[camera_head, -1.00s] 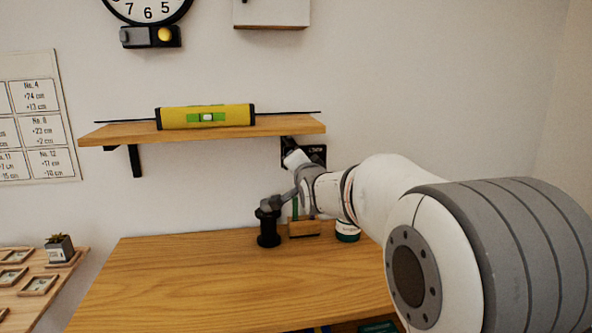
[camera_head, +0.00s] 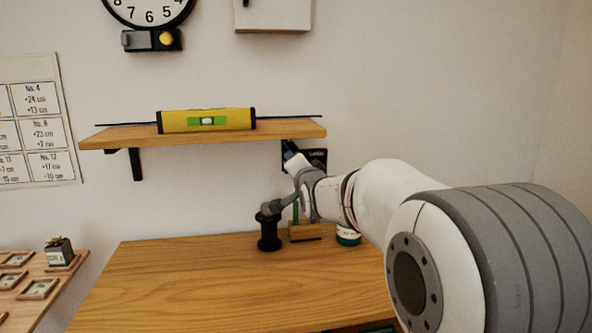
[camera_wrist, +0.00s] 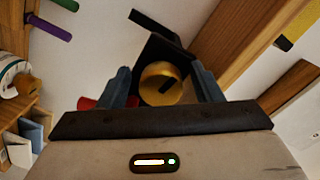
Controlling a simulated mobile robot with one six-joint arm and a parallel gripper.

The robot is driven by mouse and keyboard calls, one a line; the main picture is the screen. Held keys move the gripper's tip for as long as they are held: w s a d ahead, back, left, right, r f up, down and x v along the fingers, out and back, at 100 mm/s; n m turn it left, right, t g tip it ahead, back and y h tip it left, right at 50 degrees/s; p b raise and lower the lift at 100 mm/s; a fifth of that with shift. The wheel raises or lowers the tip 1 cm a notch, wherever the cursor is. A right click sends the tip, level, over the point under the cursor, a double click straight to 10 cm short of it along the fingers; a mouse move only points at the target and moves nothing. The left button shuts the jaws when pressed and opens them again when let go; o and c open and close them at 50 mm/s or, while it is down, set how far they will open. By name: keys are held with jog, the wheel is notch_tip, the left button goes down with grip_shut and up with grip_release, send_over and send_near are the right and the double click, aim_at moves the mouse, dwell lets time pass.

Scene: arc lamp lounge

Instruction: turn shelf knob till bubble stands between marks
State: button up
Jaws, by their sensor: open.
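The brass knob (camera_wrist: 163,85) sits in a dark housing in the wrist view. My gripper (camera_wrist: 162,90) is open, with one finger on each side of the knob; contact is unclear. In the head view my gripper (camera_head: 290,150) is small and dark under the right end of the wooden shelf (camera_head: 110,136), and the knob cannot be made out there. A yellow spirit level (camera_head: 172,122) lies on the shelf. Its green vial (camera_head: 192,122) shows a pale bubble (camera_head: 208,121) about mid-vial. The marks are too small to read against the bubble.
A black plate (camera_head: 318,156) is on the wall behind my gripper. Below, a wooden table (camera_head: 190,280) holds a black stand (camera_head: 268,235), a wooden block (camera_head: 305,232) and a white-and-green jar (camera_head: 347,236). The table's front is clear.

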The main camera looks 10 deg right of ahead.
jog(key=s, duration=0.7)
jog(key=shift+s+r, duration=0.2)
jog(key=shift+s, duration=0.2)
jog(key=s+f+n+g+p, duration=0.3)
jog(key=s+n+g+p, duration=0.2)
jog(key=s, duration=1)
jog(key=s+f+n+g+p, duration=0.3)
jog(key=s+n+g+p, duration=0.3)
jog(key=s+g+p, duration=0.3)
jog(key=s+p, duration=0.3)
jog(key=s, duration=0.3)
jog(key=shift+s+a+g, duration=0.2)
jog(key=shift+s+g, duration=0.05)
jog(key=shift+g, duration=0.15)
jog(key=shift+f, duration=0.1)
jog(key=shift+c, duration=0.5)
